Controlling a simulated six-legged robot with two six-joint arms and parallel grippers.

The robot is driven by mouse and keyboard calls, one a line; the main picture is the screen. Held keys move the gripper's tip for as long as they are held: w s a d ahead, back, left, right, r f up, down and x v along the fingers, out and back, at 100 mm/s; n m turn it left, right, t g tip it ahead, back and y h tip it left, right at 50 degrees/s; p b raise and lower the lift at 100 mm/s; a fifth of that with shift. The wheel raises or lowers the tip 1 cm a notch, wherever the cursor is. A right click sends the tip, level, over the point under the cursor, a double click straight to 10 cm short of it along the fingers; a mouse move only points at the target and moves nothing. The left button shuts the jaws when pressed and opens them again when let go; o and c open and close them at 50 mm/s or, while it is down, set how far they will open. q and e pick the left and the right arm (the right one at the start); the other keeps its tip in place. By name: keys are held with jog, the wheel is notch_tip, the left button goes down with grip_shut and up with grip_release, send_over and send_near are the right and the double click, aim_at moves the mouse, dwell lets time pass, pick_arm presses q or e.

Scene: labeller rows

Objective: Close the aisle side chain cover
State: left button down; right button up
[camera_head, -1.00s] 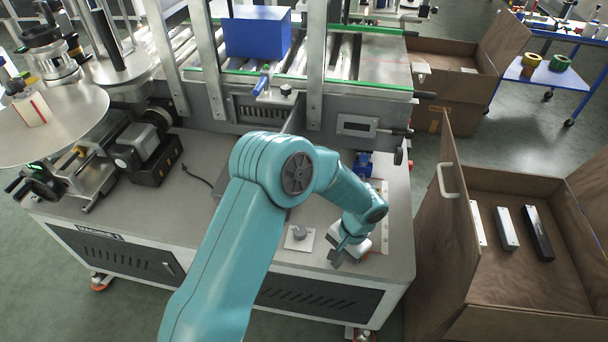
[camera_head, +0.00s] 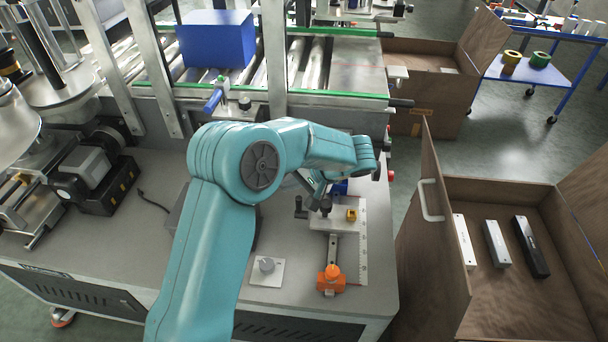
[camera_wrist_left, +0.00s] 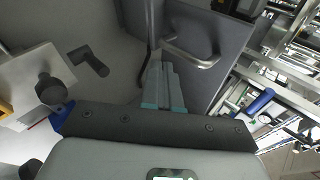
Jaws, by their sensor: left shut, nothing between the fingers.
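A grey panel with a bent metal bar handle (camera_wrist_left: 192,52) fills the upper middle of the left wrist view; I take this panel (camera_wrist_left: 230,25) for the chain cover. How far open it stands is unclear. In the head view my left arm hides most of that area, with only a grey edge (camera_head: 179,210) showing beside the arm. My left gripper (camera_head: 312,187) is tucked under its wrist above the machine top. In the wrist view its fingers (camera_wrist_left: 163,82) are shut and empty, their tips just left of the handle and apparently apart from it. My right gripper is out of view.
A blue box (camera_head: 216,40) sits on the rollers behind. A wooden crate (camera_head: 430,240) stands at the right. A blue-handled lever (camera_wrist_left: 260,102) shows in the wrist view.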

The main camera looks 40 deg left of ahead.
pick_arm(q)
jog(key=a, duration=0.1)
jog(key=a+f, duration=0.1)
jog(key=a, duration=0.1)
jog(key=s+a+f, duration=0.1)
jog(key=a, duration=0.1)
jog(key=shift+a, duration=0.15)
